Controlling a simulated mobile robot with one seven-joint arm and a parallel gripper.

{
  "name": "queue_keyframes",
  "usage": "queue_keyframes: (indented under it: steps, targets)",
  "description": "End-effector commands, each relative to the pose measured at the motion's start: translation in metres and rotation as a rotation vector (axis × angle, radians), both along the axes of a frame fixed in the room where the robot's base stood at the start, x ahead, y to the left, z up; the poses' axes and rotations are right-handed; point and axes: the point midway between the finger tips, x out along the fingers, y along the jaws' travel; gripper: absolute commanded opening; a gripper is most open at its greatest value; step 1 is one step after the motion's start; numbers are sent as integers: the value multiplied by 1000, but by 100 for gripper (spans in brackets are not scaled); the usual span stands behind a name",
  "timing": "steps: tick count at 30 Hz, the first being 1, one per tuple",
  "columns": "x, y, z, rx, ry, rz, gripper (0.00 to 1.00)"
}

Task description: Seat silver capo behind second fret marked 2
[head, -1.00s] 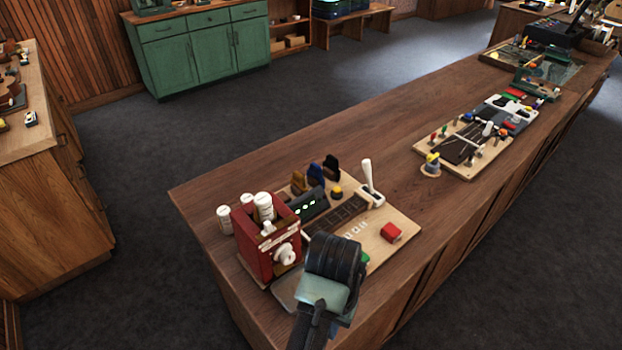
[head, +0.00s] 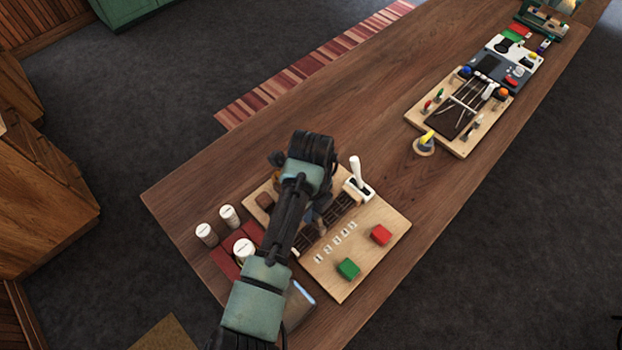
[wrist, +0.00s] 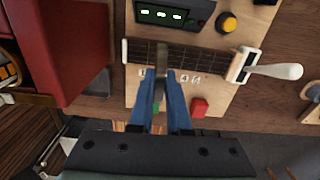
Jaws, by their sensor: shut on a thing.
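In the wrist view, my gripper (wrist: 160,103) has its blue fingers shut on a narrow grey piece that looks like the silver capo (wrist: 161,62). The capo reaches over the dark fretboard (wrist: 205,60) near its left part; whether it touches the strings I cannot tell. White number tiles (wrist: 190,78) lie along the near edge of the fretboard. The fingers and capo hide some of the middle tiles, probably including 2. In the head view, my arm covers the fingertips and capo, while the fretboard (head: 340,209) and tiles (head: 336,241) show beside it.
A white lever (head: 355,170) stands at the fretboard's right end. Red (head: 381,235) and green (head: 348,268) blocks sit on the wooden board (head: 335,284). A red box (wrist: 55,50) and white cylinders (head: 229,216) stand left.

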Motion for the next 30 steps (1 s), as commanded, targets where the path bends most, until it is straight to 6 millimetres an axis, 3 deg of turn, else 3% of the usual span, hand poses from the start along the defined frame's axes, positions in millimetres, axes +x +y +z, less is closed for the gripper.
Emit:
queue_keyframes:
  steps: [8, 22, 30]
  targets:
    - [1, 0, -9, 1, -1, -49, 0]
    - [1, 1, -54, 1, -1, -47, 0]
    - [1, 1, -58, 1, -1, -46, 0]
